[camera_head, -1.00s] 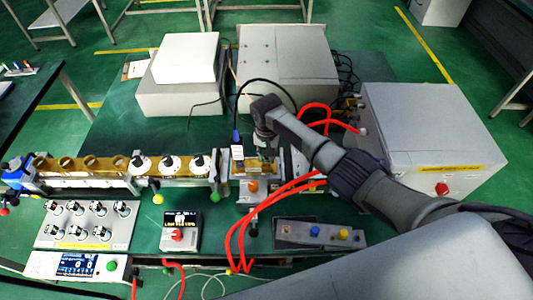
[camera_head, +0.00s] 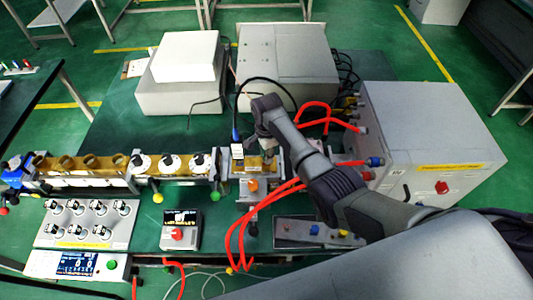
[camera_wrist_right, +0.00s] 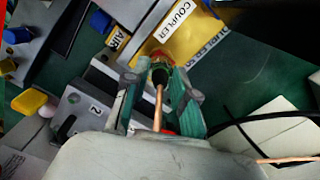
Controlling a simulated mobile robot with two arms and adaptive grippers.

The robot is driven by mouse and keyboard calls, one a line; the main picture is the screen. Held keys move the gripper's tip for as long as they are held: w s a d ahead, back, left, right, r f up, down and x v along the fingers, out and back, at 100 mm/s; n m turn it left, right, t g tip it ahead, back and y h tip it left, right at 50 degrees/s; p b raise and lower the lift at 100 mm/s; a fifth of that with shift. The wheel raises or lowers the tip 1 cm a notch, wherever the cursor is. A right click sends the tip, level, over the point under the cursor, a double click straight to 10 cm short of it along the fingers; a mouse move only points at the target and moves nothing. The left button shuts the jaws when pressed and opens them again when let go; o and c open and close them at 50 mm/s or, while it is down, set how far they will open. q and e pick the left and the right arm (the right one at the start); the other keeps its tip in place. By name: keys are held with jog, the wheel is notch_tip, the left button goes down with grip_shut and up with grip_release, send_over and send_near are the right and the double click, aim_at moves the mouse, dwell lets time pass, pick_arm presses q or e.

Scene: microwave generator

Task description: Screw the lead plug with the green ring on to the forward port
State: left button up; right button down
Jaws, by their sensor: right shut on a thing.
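My right gripper (camera_head: 267,148) is above the yellow coupler section (camera_head: 251,184) of the bench line. In the right wrist view its two greenish fingers (camera_wrist_right: 160,82) are shut on a dark lead plug (camera_wrist_right: 160,73) with a copper-coloured lead running back toward the wrist. The plug's tip is at the yellow block labelled COUPLER (camera_wrist_right: 200,40), where some red and green shows. The forward port is hidden behind the tip, so I cannot tell whether the plug is seated or only touching. My left gripper is not in view.
Red hoses (camera_head: 236,222) loop in front of the coupler. A large grey box (camera_head: 425,135) stands right.

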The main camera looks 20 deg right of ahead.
jog(key=shift+w+d+r+m, duration=0.1)
jog(key=shift+r+m, duration=0.05)
jog(key=shift+m, duration=1.35)
jog(key=c, duration=1.1)
grip_release()
jog(key=shift+c, duration=0.2)
jog(key=shift+o, duration=1.1)
notch_tip(320, 180, up, 12)
